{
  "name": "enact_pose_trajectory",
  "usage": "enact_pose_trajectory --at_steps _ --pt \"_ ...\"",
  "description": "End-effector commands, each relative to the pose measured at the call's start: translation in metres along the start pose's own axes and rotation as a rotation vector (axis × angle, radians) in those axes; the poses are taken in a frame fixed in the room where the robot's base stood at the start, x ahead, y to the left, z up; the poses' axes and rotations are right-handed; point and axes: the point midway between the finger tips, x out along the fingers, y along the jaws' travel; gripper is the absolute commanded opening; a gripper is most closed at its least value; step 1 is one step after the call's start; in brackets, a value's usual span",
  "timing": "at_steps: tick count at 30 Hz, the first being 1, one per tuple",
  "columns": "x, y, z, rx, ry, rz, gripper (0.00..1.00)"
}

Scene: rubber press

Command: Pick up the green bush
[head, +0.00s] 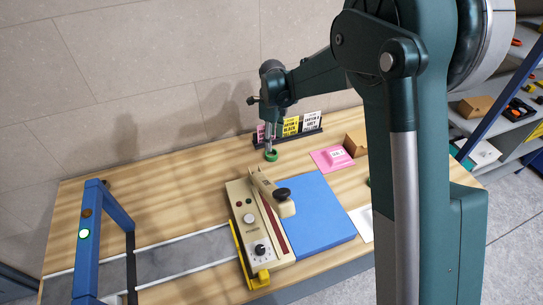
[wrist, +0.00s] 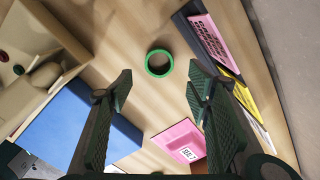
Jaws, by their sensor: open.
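The green bush (wrist: 159,63) is a short green ring lying on the wooden table, with its opening facing up. In the head view the bush (head: 271,156) is at the back of the table, just below my fingers. My gripper (wrist: 158,88) is open and empty. Its two dark ridged fingers are spread wide, and the bush appears beyond their tips, between them and a little ahead. In the head view my gripper (head: 269,143) points down above the bush; the exact gap cannot be told.
A rack (head: 290,134) with pink, yellow and white cards stands close behind the bush. A pink labelled item (head: 331,158) and a cardboard box (head: 356,142) are to the right. A beige press (head: 254,232) and a blue mat (head: 316,214) are in front. Table left of the bush is clear.

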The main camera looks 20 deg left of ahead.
Motion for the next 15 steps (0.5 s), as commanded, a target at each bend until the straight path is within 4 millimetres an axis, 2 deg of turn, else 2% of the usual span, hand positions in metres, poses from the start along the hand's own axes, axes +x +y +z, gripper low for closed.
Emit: enact_pose_trajectory --at_steps 15 --pt "0.0066 0.0006 0.0036 0.009 0.002 0.003 0.49"
